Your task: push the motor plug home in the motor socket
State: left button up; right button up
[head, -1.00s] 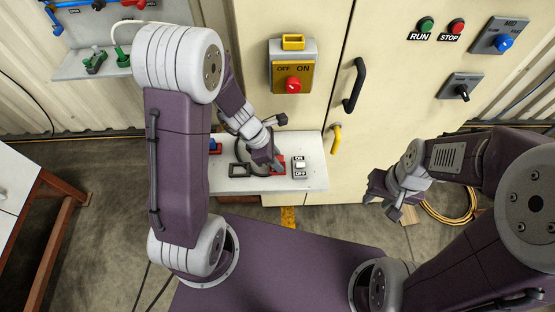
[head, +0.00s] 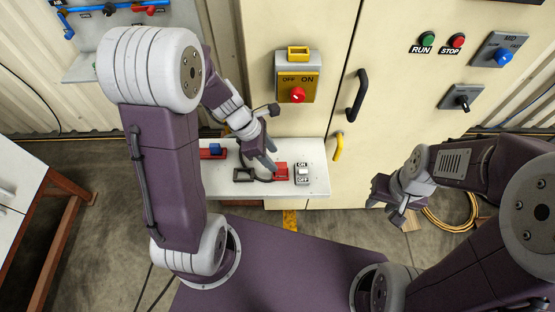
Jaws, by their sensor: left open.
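A small red block (head: 281,170) sits on the white shelf (head: 318,158), left of a white ON/OFF switch (head: 302,174). A black rectangular frame-like part (head: 243,175) lies left of it, with a dark cable between them. I cannot tell for sure which of these is the motor plug and which the motor socket, or how deep any plug sits. My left gripper (head: 267,162) is open above the shelf, its fingers just left of and above the red block, apparently empty. My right gripper (head: 384,210) hangs right of the shelf, its fingers apart and empty.
A blue block (head: 215,148) sits on a red base (head: 208,154) at the shelf's left, partly behind my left arm.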

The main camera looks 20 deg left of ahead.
pick_arm(q)
jog(key=shift+s+a+r, duration=0.1)
jog(key=shift+a+r, duration=0.15)
jog(key=shift+r, duration=0.35)
jog(key=s+a+m+y, duration=0.2)
jog(key=s+m, duration=0.1)
jog(key=m, duration=0.7)
jog(key=s+a+m+y+b, duration=0.1)
jog(key=s+m, duration=0.3)
jog(key=m, duration=0.7)
jog(key=shift+a+f+y, duration=0.4)
jog(key=shift+y, duration=0.2)
